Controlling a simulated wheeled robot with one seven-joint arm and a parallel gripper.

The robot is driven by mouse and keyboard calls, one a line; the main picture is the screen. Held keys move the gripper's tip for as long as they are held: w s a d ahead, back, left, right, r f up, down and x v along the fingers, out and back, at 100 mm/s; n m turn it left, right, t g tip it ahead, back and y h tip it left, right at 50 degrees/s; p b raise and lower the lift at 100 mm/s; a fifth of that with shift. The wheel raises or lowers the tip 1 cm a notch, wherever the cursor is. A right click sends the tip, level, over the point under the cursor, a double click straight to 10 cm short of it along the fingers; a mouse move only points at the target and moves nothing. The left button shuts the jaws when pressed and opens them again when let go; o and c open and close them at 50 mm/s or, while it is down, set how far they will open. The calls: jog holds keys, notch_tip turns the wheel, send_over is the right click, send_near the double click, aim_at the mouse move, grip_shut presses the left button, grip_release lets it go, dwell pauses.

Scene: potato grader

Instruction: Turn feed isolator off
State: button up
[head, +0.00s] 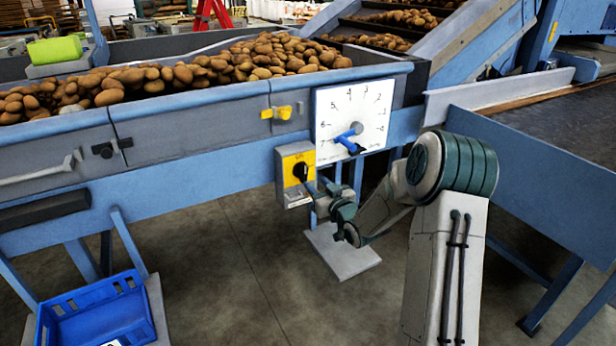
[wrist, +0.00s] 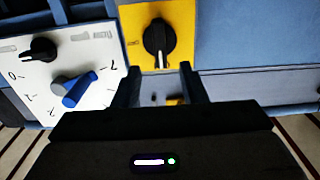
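The feed isolator is a yellow-faced grey box (head: 296,160) on the front rail of the blue hopper, below and left of the white dial board. Its black rotary knob (head: 300,172) is partly beside my gripper in the head view. In the wrist view the knob (wrist: 158,42) stands upright on the yellow plate (wrist: 182,22), with a pale mark at its lower end. My gripper (wrist: 160,85) is open, its two dark fingers apart and empty. The fingertips lie just below the knob in that view, and I cannot tell whether they touch the box. My gripper (head: 313,192) is small and partly hidden in the head view.
The white dial board (head: 375,102) with a blue pointer (head: 350,142) is close by. A yellow latch (head: 283,112) sits above the isolator. Potatoes (head: 190,72) fill the hopper. A blue crate (head: 95,310) stands lower left. The floor below the hopper is mostly clear.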

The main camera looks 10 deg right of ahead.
aim_at(306, 173)
jog(key=x, duration=0.6)
jog(key=shift+w+a, duration=0.1)
jog(key=shift+w, duration=0.25)
grip_shut()
